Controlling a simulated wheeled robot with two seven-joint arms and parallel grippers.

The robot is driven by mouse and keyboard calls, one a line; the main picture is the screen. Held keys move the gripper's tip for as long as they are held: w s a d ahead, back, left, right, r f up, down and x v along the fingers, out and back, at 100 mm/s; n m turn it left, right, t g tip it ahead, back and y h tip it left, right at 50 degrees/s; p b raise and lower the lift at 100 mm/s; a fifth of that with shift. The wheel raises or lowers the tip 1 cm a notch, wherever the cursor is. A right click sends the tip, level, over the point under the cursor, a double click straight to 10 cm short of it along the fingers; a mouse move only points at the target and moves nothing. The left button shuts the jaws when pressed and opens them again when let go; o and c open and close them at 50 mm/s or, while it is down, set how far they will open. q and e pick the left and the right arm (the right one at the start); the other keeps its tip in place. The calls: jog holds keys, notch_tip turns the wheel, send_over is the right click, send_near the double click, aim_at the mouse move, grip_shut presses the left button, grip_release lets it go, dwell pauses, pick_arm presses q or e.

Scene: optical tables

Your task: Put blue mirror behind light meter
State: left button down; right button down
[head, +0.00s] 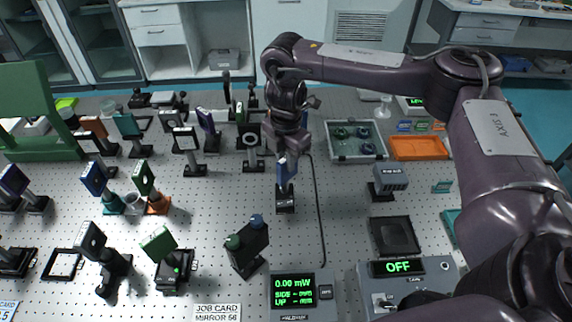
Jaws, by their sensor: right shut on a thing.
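My right gripper (285,155) is shut on a blue mirror (283,176) on a dark post with a black base (285,205). The mirror is upright in the middle of the table. I cannot tell whether its base touches the table. The light meter (300,292), a dark box with a green 0.00 mW readout, stands at the front edge. The held mirror is beyond it, with bare table between them. My left gripper is not in view.
A dark stand with green and blue knobs (248,248) stands left of the gap. A black cable (320,215) runs just right of it. Several mounted optics fill the left. A grey tray (357,155) and an orange tray (418,149) lie at back right; a laser box (400,268) reads OFF.

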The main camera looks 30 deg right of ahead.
jog(key=shift+w+f, duration=0.1)
jog(key=shift+f, duration=0.9)
jog(key=c, duration=1.3)
grip_release()
notch_tip(320, 180, up, 12)
jog(key=shift+r+p, duration=0.1)
jog(key=shift+p, duration=0.5)
